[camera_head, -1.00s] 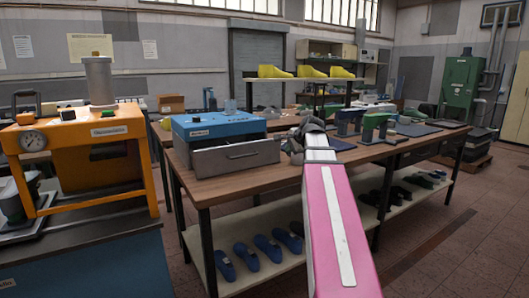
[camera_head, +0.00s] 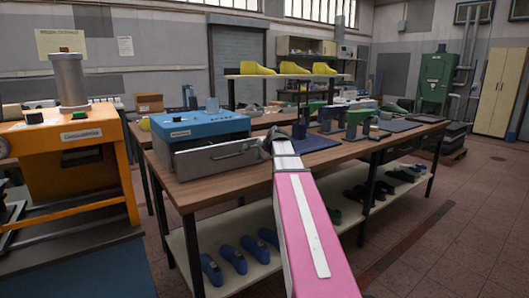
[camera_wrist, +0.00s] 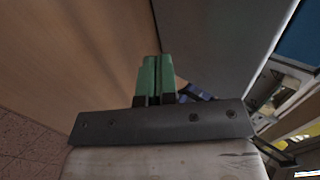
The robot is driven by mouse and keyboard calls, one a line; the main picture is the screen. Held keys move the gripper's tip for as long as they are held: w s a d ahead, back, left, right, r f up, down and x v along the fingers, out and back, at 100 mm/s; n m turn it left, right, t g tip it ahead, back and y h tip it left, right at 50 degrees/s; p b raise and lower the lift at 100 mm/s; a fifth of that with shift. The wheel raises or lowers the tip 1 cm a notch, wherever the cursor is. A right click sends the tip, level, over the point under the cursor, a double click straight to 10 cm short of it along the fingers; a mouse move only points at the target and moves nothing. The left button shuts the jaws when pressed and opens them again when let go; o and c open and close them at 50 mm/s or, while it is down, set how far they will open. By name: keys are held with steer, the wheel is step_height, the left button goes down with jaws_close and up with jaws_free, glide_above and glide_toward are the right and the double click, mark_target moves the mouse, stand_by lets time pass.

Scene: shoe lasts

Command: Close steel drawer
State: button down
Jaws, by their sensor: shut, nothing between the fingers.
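The steel drawer (camera_head: 215,158) is a grey front with a bar handle, on the near side of a blue box (camera_head: 200,125) on the workbench. It stands out from the box, so it is open. My gripper (camera_head: 272,141) is at the drawer's right end in the head view; its fingers are mostly hidden there by my wrist. In the wrist view the green fingertips (camera_wrist: 154,62) are together and empty, beside a grey panel (camera_wrist: 215,45) that looks like the drawer. I cannot tell whether they touch it.
The wooden workbench top (camera_head: 215,191) is bare in front of the drawer. Green shoe-last stands (camera_head: 356,123) and a dark blue mat (camera_head: 312,143) lie to the right. An orange machine (camera_head: 75,140) stands at the left. Blue lasts (camera_head: 232,259) lie on the lower shelf.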

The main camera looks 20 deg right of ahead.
steer(key=shift+w+a, duration=0.3)
steer(key=shift+w, duration=0.6)
steer(key=shift+w+a, duration=0.25)
steer(key=shift+w, duration=0.65)
steer(key=w+a, duration=0.1)
steer(key=w, duration=0.3)
steer(key=w+a, duration=0.1)
steer(key=w, duration=0.3)
steer(key=w+a, duration=0.1)
steer(key=w, duration=0.3)
steer(key=shift+w+a+r, duration=0.1)
steer(key=shift+w+a, duration=0.05)
steer(key=shift+a, duration=0.25)
